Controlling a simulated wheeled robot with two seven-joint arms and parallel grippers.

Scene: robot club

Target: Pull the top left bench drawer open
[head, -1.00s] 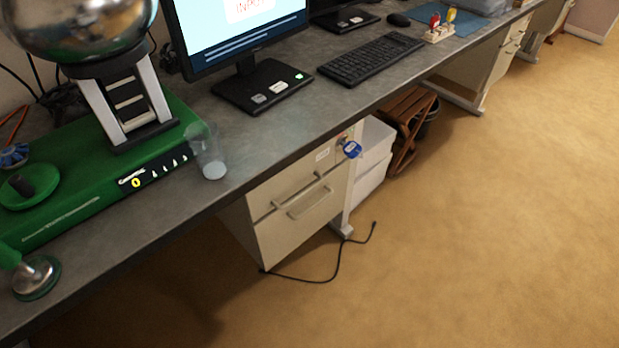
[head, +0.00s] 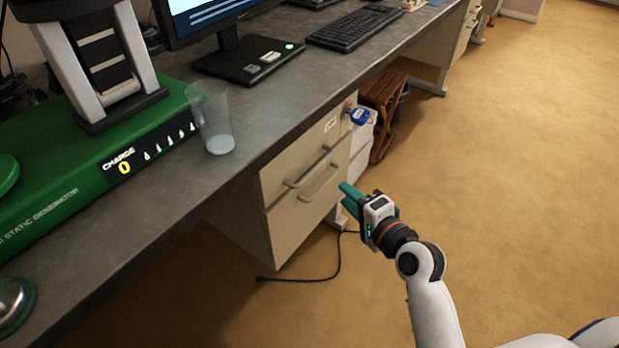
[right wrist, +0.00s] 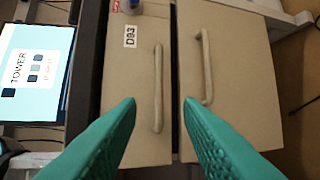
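The cream drawer unit hangs under the bench, with a top drawer (head: 290,165) and a lower drawer (head: 300,217), each with a bar handle. The top drawer looks shut. My right gripper (head: 348,195) is in front of the unit, to the right of the handles. In the right wrist view its teal fingers (right wrist: 159,102) are apart and empty, with the top handle appearing between their tips, beyond them. My left gripper is out of view.
The lower drawer's handle (right wrist: 206,66) is close beside the right fingertip in the wrist view. A clear cup (head: 213,120) stands near the bench edge (head: 262,150). A black cable (head: 320,277) lies on the open carpet.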

